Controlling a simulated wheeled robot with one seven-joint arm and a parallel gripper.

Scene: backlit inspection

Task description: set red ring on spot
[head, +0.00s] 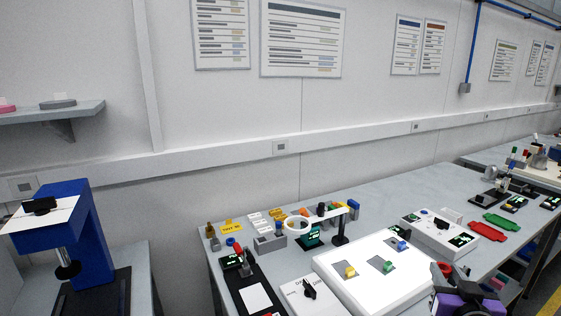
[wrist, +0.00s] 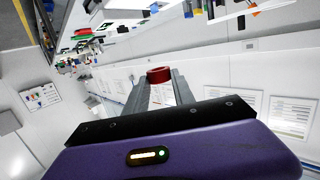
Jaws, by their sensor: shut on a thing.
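My gripper (wrist: 160,88) is shut on the red ring (wrist: 159,75), which sits between the two grey fingertips in the wrist view. In the head view my purple gripper (head: 448,275) is at the lower right, with the red ring (head: 442,267) at its tips, partly hidden by the fingers. It is at the right edge of a bright white light panel (head: 335,259). I cannot tell which place is the spot.
A magnifier with a white ring (head: 297,224) stands behind the panel. A white box with a dial (head: 309,291) is left of it. A white device (head: 437,237) and red and green trays (head: 487,231) lie to the right. A blue press (head: 85,225) stands far left.

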